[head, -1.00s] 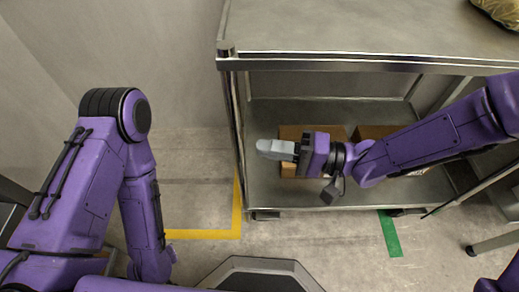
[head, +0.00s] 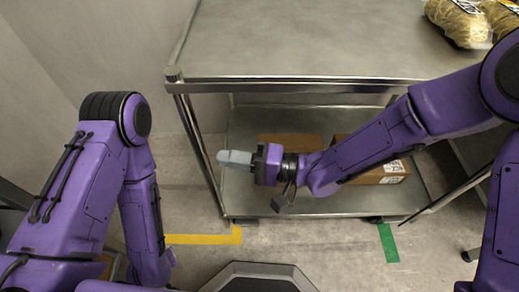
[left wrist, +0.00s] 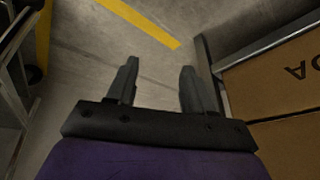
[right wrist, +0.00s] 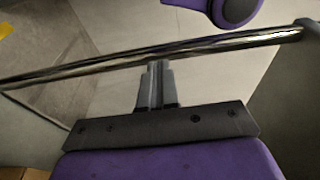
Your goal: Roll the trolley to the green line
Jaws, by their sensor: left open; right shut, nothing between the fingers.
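The trolley is a steel cart with a flat top (head: 290,50) and a lower shelf (head: 240,200) on castors. It stands ahead of me, right of centre. The green line (head: 389,243) is a short strip on the floor by its near right castor. My right gripper (head: 222,158) is shut and empty in front of the trolley's near side, below the top's edge. In the right wrist view a shiny bar (right wrist: 220,44) crosses at its fingertips; contact is unclear. My left gripper (left wrist: 158,85) is open and empty above the floor; the head view does not show it.
Cardboard boxes (head: 290,142) lie on the lower shelf. Straw-coloured bags (head: 458,22) lie at the top right. A yellow floor line (head: 205,239) runs left of the trolley. Brown boxes (left wrist: 270,80) stand right of my left gripper. A wall closes the left side.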

